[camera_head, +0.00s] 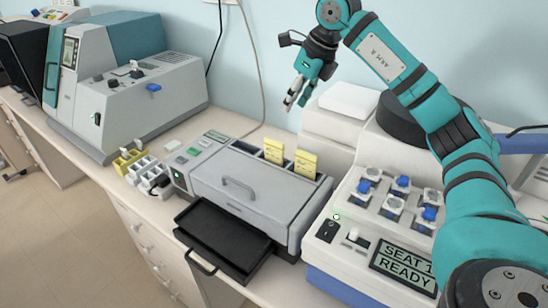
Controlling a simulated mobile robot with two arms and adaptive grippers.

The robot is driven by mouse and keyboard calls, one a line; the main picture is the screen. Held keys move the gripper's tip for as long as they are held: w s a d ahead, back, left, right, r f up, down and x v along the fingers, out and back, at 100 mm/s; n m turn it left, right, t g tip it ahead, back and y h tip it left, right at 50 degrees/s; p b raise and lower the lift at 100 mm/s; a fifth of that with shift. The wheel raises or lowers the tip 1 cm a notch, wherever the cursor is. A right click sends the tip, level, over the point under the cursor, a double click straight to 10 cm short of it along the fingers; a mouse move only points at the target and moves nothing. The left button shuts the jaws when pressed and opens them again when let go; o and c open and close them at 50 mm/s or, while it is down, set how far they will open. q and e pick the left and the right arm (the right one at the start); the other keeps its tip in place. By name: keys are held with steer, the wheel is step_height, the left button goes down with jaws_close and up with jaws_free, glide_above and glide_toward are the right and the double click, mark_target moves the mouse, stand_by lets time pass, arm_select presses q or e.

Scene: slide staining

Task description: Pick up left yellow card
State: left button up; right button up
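The left yellow card (273,151) stands upright in a slot at the back of the grey staining machine (245,190). A second yellow card (305,163) stands just to its right. The lower edges of both cards are hidden in the slots. My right gripper (296,98) hangs above and behind the cards, near the wall, with its fingers pointing down. Its two pale fingers look apart with nothing between them, and it touches neither card. My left gripper is not in view.
A black tray (222,238) sticks out at the machine's front. A white device (372,215) with blue-topped parts and a "READY" display stands to the right. White boxes (335,125) stand behind. A large grey and teal instrument (140,95) fills the left bench.

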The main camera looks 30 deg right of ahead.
steer(key=p, duration=0.3)
glide_toward(275, 141)
steer(key=x, duration=0.5)
steer(key=shift+w+r, duration=0.1)
steer(key=shift+w, duration=0.25)
steer(key=shift+w+f, duration=0.1)
steer(key=shift+f, duration=0.35)
steer(key=p+x, duration=0.2)
steer(key=x, duration=0.2)
steer(key=shift+a+f+p, duration=0.15)
steer(key=shift+f+p, duration=0.05)
steer(key=shift+p, duration=0.2)
steer(key=shift+f, duration=0.3)
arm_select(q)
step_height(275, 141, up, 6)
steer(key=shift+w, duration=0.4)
arm_select(e)
steer(key=shift+r, duration=0.1)
jaws_close()
